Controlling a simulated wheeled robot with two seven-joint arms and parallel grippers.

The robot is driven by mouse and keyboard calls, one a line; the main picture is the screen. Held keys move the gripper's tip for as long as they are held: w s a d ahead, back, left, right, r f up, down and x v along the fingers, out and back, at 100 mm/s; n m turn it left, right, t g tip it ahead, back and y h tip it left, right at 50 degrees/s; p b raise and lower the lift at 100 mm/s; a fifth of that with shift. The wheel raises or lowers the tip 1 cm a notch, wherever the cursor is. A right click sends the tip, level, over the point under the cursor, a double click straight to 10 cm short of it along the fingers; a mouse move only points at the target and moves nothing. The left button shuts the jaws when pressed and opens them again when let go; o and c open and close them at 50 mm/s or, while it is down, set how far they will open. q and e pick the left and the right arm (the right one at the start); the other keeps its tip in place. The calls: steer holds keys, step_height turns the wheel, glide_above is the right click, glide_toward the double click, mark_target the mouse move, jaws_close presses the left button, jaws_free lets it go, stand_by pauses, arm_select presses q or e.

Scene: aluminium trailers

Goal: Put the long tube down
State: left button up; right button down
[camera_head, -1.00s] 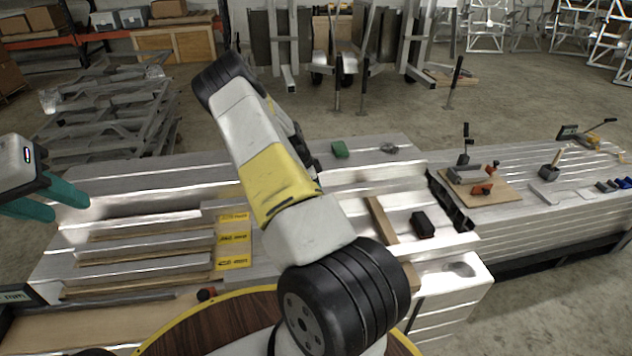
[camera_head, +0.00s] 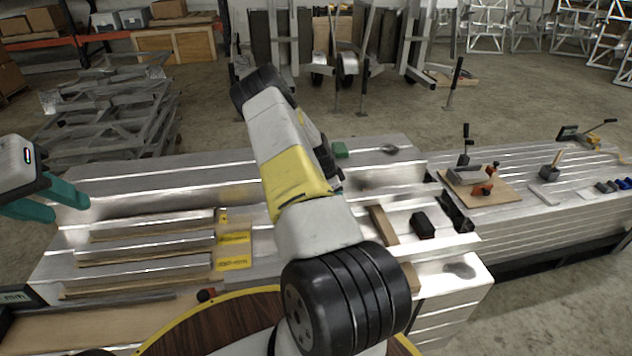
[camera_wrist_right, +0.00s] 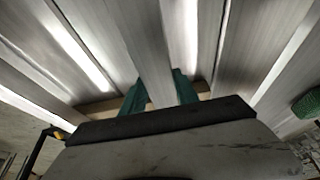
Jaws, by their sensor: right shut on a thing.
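The long tube (camera_wrist_right: 146,45) is a grey square metal bar in the right wrist view. It runs away from the camera between the teal fingers of my right gripper (camera_wrist_right: 160,92), which are shut on it. In the head view my right arm hides that gripper, and I cannot make out the held tube there. Ribbed metal surfaces lie beyond the tube; I cannot tell whether it touches them. My left gripper (camera_head: 48,198) is at the left edge of the head view, its teal fingers apart and empty.
Several metal bars (camera_head: 150,246) lie on the left of the metal bench beside yellow labels (camera_head: 234,262). A black block (camera_head: 423,225), a wooden strip (camera_head: 384,226) and a green object (camera_head: 340,149) are on the bench. A wooden board (camera_head: 494,195) with a clamp lies further right.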

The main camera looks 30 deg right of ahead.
steer(key=shift+f, duration=0.5)
steer(key=c, duration=0.9)
jaws_free()
steer(key=shift+r, duration=0.1)
